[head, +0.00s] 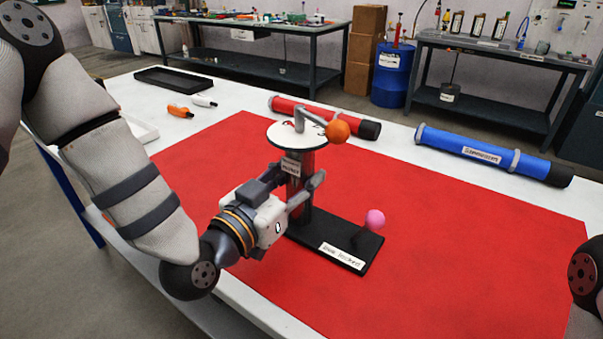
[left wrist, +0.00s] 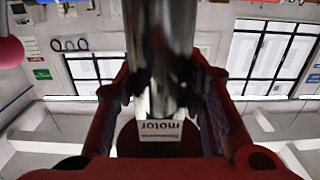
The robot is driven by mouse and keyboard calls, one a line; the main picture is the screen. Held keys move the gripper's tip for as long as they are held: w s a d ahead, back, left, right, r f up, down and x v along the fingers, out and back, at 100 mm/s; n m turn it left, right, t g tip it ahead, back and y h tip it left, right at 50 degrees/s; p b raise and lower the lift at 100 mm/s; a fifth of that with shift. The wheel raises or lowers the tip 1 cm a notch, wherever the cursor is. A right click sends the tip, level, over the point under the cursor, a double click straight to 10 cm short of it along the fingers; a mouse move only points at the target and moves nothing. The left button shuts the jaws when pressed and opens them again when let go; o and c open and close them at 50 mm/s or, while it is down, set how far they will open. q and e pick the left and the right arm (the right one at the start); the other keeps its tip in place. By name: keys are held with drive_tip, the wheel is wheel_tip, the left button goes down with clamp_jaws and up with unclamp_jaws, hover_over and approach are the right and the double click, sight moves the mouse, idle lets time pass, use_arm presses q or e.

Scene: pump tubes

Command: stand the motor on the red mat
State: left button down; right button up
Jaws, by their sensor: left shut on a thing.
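The motor (head: 291,167) bears a white label and has a shiny metal cylinder. It stands upright over the red mat (head: 440,230), with a white disc and an orange-knobbed crank at its top. Below it is a black base plate (head: 357,238) with a pink ball; I cannot tell whether the plate touches the mat. My left gripper (head: 305,192) reaches in from the left and is shut on the motor's column. In the left wrist view the metal cylinder (left wrist: 160,40) and upside-down motor label lie between its fingers. My right gripper is out of view.
A red tube (head: 305,110) lies behind the motor and a blue tube (head: 470,150) lies at the back right. A black tray (head: 172,80), an orange item (head: 180,112) and a white item (head: 204,101) lie at the back left. The mat's right side is clear.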

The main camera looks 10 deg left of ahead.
use_arm(q)
drive_tip(key=c, duration=1.5)
unclamp_jaws()
drive_tip(key=shift+w, duration=0.1)
drive_tip(key=o, duration=0.5)
drive_tip(key=shift+c, duration=0.2)
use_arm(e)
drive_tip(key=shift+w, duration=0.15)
use_arm(q)
drive_tip(key=shift+r, duration=0.2)
drive_tip(key=p+v, duration=0.1)
drive_tip(key=v, duration=0.6)
drive_tip(key=shift+r, duration=0.2)
drive_tip(key=v, duration=0.1)
drive_tip(key=p+v, duration=0.1)
drive_tip(key=v, duration=0.3)
drive_tip(key=shift+f+p, duration=0.25)
drive_tip(key=shift+p, duration=0.15)
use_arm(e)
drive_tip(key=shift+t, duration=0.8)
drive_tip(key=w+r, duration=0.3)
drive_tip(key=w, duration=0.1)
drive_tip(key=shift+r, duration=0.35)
